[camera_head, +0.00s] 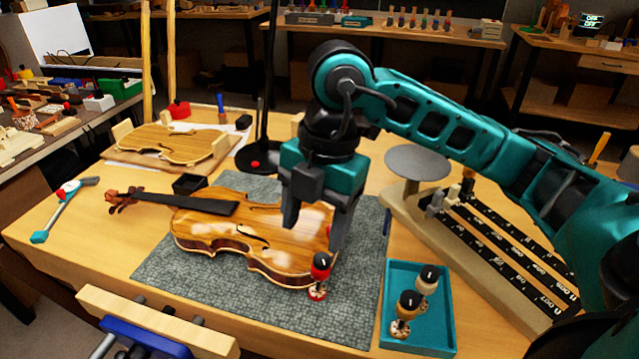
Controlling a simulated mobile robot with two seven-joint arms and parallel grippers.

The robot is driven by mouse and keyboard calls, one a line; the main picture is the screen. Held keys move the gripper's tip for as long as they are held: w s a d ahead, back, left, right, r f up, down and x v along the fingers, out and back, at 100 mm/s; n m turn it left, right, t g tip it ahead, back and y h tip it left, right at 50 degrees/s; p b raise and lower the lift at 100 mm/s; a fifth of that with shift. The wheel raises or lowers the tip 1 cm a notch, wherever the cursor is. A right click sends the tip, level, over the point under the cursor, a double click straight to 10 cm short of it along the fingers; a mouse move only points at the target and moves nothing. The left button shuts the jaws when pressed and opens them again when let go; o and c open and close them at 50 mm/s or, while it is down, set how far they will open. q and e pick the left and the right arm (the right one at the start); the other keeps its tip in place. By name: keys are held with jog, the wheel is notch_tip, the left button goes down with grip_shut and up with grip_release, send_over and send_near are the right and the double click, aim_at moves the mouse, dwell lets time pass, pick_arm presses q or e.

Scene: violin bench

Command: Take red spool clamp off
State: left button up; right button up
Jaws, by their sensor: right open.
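The violin (250,232) lies on a grey mat (170,293), its neck pointing left. The red spool clamp (320,267) stands upright at the violin's lower right edge, with a dark spot on its red top. My right gripper (313,238) is open above the violin's right end, fingers pointing down. One finger is left of the clamp and the other is just above and right of it. The clamp is not between the fingertips as far as I can see. My left gripper is not in view.
A scale with a round pan (418,162) stands to the right. A violin plate (165,143) lies behind. A wooden vise (150,322) is at the front edge.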

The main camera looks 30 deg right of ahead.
aim_at(322, 259)
jog(key=shift+m+t+h, duration=0.3)
jog(key=shift+m+h, duration=0.4)
jog(key=shift+h, duration=0.1)
jog(key=d+f, duration=0.1)
jog(key=f, duration=0.2)
jog(key=w+f+b, duration=0.1)
jog(key=f, duration=0.3)
jog(key=w+d+f, duration=0.1)
jog(key=f, duration=0.2)
jog(key=shift+d+f, duration=0.25)
jog(key=shift+d, duration=0.1)
jog(key=shift+f+b, duration=0.3)
jog(key=shift+f, duration=0.2)
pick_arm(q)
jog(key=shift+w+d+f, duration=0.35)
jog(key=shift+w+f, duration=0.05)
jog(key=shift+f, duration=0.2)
pick_arm(e)
jog(key=shift+c, duration=0.3)
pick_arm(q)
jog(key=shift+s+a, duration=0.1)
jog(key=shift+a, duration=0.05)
pick_arm(e)
jog(key=c, duration=1.1)
